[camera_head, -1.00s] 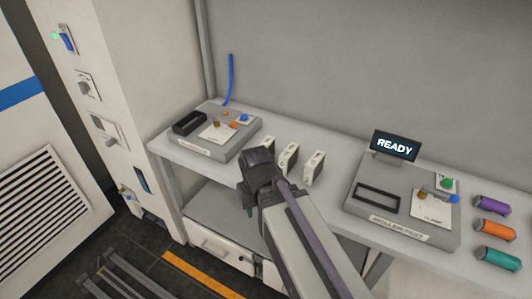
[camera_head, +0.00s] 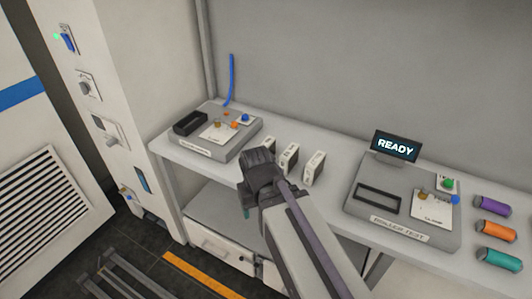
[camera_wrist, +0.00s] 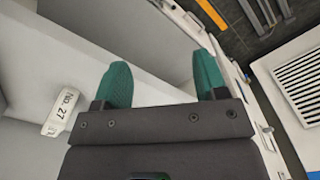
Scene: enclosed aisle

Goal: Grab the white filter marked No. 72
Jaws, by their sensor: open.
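Three white filters stand in a row on the shelf in the head view: a left one (camera_head: 268,143) partly hidden by my wrist, a middle one (camera_head: 289,159) and a right one (camera_head: 314,169). Their marks are too small to read there. In the wrist view, one white filter (camera_wrist: 63,110) at the left reads "No 27"; no mark 72 is legible. My gripper (camera_wrist: 162,75) is open and empty, its green fingers apart, with the filter outside them. In the head view my wrist is just in front of the row, at the shelf's front edge.
A grey device (camera_head: 212,132) stands left on the shelf. A roller test device (camera_head: 375,215) with a READY display (camera_head: 395,146) stands right. Purple (camera_head: 492,203), orange (camera_head: 496,230) and teal (camera_head: 498,258) cylinders lie at the far right. Drawers (camera_head: 222,248) are below.

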